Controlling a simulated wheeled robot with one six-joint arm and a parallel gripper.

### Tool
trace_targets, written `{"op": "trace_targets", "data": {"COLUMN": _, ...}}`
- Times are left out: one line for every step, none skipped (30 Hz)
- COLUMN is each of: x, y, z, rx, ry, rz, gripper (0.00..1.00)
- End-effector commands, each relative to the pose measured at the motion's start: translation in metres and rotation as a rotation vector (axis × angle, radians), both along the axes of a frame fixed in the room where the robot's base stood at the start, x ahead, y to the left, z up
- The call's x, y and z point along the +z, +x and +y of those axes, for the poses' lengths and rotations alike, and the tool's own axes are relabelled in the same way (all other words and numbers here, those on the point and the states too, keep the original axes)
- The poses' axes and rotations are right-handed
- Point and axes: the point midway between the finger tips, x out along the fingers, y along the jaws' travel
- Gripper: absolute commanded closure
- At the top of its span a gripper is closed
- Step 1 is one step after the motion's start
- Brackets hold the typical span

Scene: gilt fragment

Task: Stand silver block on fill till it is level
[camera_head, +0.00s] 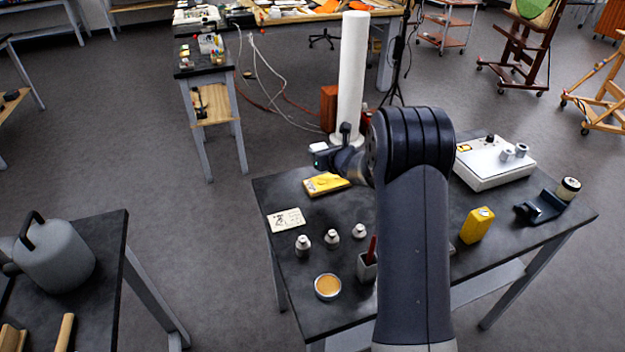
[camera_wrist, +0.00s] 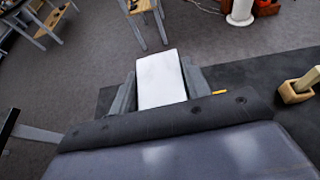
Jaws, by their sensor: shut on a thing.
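The silver block (camera_wrist: 160,78) looks pale, almost white, and is held between the two grey fingers of my gripper (camera_wrist: 161,92) in the wrist view. In the head view my gripper (camera_head: 324,156) is in the air near the table's back left edge, with the block's pale end (camera_head: 318,147) showing at its tip. A round tin with a level-looking tan fill (camera_head: 328,286) stands at the front left of the table. The block is well apart from it. The fill is not seen in the wrist view.
On the dark table (camera_head: 283,187) are a yellow packet (camera_head: 325,184), a sketched card (camera_head: 286,220), several small white-capped bottles (camera_head: 332,238), a cup with a red-handled tool (camera_head: 367,268), a yellow can (camera_head: 477,225) and a white device (camera_head: 494,160). My arm hides the table's middle.

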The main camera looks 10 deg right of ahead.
Motion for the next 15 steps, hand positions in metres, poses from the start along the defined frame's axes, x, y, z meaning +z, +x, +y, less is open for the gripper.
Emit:
{"op": "trace_targets", "data": {"x": -0.008, "y": 0.001, "z": 0.0, "rx": -0.001, "ry": 0.001, "rz": 0.002, "gripper": 0.86}}
{"op": "trace_targets", "data": {"x": -0.014, "y": 0.001, "z": 0.0, "rx": -0.002, "ry": 0.002, "rz": 0.004, "gripper": 0.86}}
{"op": "trace_targets", "data": {"x": -0.023, "y": 0.001, "z": 0.0, "rx": -0.003, "ry": 0.002, "rz": 0.005, "gripper": 0.86}}
{"op": "trace_targets", "data": {"x": -0.028, "y": 0.001, "z": 0.0, "rx": -0.002, "ry": 0.001, "rz": 0.004, "gripper": 0.86}}
{"op": "trace_targets", "data": {"x": -0.034, "y": 0.001, "z": 0.0, "rx": -0.001, "ry": 0.002, "rz": 0.005, "gripper": 0.86}}
{"op": "trace_targets", "data": {"x": -0.041, "y": 0.001, "z": 0.0, "rx": -0.001, "ry": 0.002, "rz": 0.004, "gripper": 0.86}}
{"op": "trace_targets", "data": {"x": -0.046, "y": 0.001, "z": 0.0, "rx": -0.002, "ry": 0.0, "rz": 0.004, "gripper": 0.86}}
{"op": "trace_targets", "data": {"x": -0.049, "y": 0.001, "z": 0.0, "rx": -0.002, "ry": 0.001, "rz": 0.002, "gripper": 0.86}}
{"op": "trace_targets", "data": {"x": -0.052, "y": 0.001, "z": 0.0, "rx": 0.0, "ry": 0.001, "rz": 0.0, "gripper": 0.86}}
{"op": "trace_targets", "data": {"x": -0.054, "y": 0.001, "z": 0.0, "rx": 0.0, "ry": 0.001, "rz": 0.0, "gripper": 0.86}}
{"op": "trace_targets", "data": {"x": -0.056, "y": 0.001, "z": 0.0, "rx": 0.0, "ry": 0.001, "rz": 0.0, "gripper": 0.86}}
{"op": "trace_targets", "data": {"x": -0.06, "y": 0.001, "z": 0.0, "rx": 0.0, "ry": 0.0, "rz": 0.001, "gripper": 0.86}}
{"op": "trace_targets", "data": {"x": -0.063, "y": 0.001, "z": 0.0, "rx": 0.0, "ry": 0.001, "rz": 0.001, "gripper": 0.86}}
{"op": "trace_targets", "data": {"x": -0.067, "y": 0.001, "z": 0.0, "rx": 0.0, "ry": 0.0, "rz": 0.002, "gripper": 0.86}}
{"op": "trace_targets", "data": {"x": -0.073, "y": 0.0, "z": 0.0, "rx": -0.001, "ry": 0.0, "rz": 0.002, "gripper": 0.86}}
